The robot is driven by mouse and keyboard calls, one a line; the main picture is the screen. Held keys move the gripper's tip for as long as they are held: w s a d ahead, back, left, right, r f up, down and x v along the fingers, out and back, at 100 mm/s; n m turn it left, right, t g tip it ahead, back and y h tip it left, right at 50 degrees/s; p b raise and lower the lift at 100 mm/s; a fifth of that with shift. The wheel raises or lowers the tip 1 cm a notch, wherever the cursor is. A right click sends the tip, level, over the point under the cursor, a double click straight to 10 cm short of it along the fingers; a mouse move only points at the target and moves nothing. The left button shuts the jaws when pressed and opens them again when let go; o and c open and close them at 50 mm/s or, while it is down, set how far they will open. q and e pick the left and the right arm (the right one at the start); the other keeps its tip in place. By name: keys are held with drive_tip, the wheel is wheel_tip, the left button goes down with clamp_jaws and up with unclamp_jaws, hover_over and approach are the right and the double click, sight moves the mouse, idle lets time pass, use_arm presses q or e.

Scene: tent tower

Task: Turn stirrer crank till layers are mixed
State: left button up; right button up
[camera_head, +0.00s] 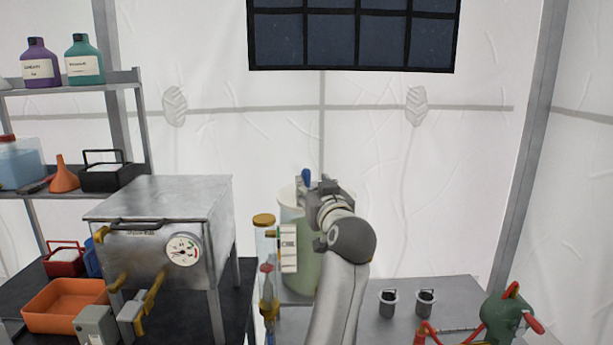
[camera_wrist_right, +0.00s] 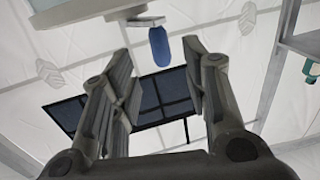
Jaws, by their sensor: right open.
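The stirrer crank's blue handle (camera_head: 306,177) stands up above a large vessel (camera_head: 301,265) with a pale upper part and a green lower part. My right arm hides much of the vessel. My right gripper (camera_head: 319,188) is at the vessel's top, beside the handle. In the right wrist view the blue handle (camera_wrist_right: 159,47) shows between and just beyond the open fingers (camera_wrist_right: 157,70). It is apart from both fingers in that picture. My left gripper is not in view.
Left of the vessel stand a clear column with an orange cap (camera_head: 264,220) and a metal box with a gauge (camera_head: 160,235). Two small grey cups (camera_head: 388,303) and a green device with red handles (camera_head: 498,318) are on the right. The bench between them is clear.

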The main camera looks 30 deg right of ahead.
sight(307, 179)
drive_tip(key=p+x, duration=0.2)
drive_tip(key=x, duration=0.5)
drive_tip(key=shift+w, duration=0.2)
clamp_jaws()
